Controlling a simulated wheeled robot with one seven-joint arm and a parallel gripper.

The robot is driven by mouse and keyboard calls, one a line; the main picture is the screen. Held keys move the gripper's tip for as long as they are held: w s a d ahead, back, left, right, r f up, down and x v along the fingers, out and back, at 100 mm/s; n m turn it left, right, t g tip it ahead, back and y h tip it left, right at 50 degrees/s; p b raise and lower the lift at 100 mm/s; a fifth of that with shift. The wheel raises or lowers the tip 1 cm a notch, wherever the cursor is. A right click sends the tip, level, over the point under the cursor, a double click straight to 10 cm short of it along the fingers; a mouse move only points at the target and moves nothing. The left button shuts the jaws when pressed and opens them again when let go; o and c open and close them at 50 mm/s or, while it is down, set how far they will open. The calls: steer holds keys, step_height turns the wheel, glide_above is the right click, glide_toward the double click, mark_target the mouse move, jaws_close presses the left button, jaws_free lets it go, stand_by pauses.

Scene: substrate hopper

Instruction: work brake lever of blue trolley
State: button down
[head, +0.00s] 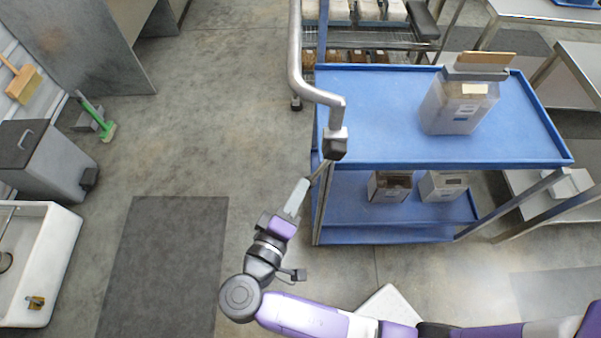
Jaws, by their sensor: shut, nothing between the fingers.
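The blue trolley (400,98) stands right of centre, with an upper and a lower blue shelf. A silver tube handle (312,90) runs along its left side and ends in a dark block (336,146) at the near left corner. A thin dark strip (322,170) slants down from beside this block; it may be the brake lever, but it is too small to be sure. My gripper (302,187) is shut and empty, just below and left of the block, its tips close to the strip. I cannot tell whether they touch.
A clear bin (460,104) stands on the upper shelf and two smaller containers (390,187) (442,186) on the lower one. A grey mat (175,265) lies on the open floor at left. A wire rack (375,38) stands behind, and steel tables (585,62) at right.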

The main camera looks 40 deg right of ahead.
steer(key=v, duration=0.4)
steer(key=shift+a+r+b, duration=0.1)
steer(key=shift+a+b, duration=0.1)
steer(key=shift+b, duration=0.1)
steer(key=shift+a, duration=0.1)
steer(key=w+a+f+n+t+y, duration=0.1)
steer(key=w+a+n+t+y, duration=0.2)
steer(key=w+a+y, duration=0.15)
steer(key=s+a+f+n+t+y, duration=0.1)
steer(key=s+a+f+n+y, duration=0.15)
steer(key=a+f+y, duration=0.6)
steer(key=s+d+r+m+t, duration=0.1)
steer(key=s+d+r+m, duration=0.3)
steer(key=s+d+r, duration=0.4)
steer(key=s+d+r+m+t+y, duration=0.1)
steer(key=s+d+r+m, duration=0.3)
steer(key=s+d+r, duration=0.5)
steer(key=s+d, duration=0.1)
steer(key=s, duration=0.4)
steer(key=shift+r+t+y, duration=0.2)
steer(key=shift+t+y, duration=0.1)
steer(key=shift+t, duration=0.1)
